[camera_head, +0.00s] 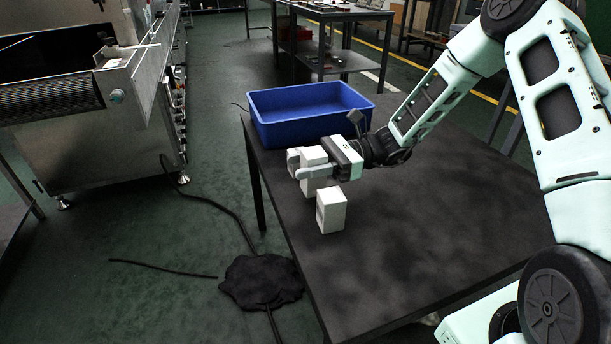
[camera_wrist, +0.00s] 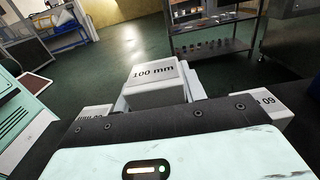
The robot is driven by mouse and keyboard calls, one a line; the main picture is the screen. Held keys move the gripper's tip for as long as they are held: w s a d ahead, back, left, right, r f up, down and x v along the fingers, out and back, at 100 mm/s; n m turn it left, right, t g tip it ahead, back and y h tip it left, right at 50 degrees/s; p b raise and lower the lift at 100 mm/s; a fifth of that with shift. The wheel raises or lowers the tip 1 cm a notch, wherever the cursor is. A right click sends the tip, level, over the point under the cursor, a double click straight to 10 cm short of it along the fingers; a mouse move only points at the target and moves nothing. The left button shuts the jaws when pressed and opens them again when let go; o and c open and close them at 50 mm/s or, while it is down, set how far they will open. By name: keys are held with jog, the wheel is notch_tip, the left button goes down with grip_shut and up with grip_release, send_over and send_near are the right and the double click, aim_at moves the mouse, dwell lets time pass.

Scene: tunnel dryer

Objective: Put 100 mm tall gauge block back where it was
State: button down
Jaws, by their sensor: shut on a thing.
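The white gauge block labelled "100 mm" (camera_wrist: 153,74) is between my gripper's fingers; it also shows in the head view (camera_head: 313,154). My gripper (camera_head: 303,164) is shut on it, reaching in from the right near the table's left edge. The block looks upright. Its lower part is partly hidden by a finger, so I cannot tell whether it touches the table.
A second white block (camera_head: 331,211) stands on the black table (camera_head: 430,215) in front of my gripper. In the wrist view, labelled blocks show partly at left (camera_wrist: 95,111) and right (camera_wrist: 268,108). A blue bin (camera_head: 310,125) stands behind. The table's right side is clear.

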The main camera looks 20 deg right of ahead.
jog(key=shift+f, duration=0.85)
jog(key=shift+f, duration=0.15)
jog(key=c, duration=0.8)
grip_release()
jog(key=shift+d+r, duration=0.2)
jog(key=shift+d, duration=0.1)
jog(key=d+p, duration=0.3)
jog(key=d, duration=0.8)
jog(key=shift+d+f, duration=0.1)
jog(key=shift+d, duration=0.15)
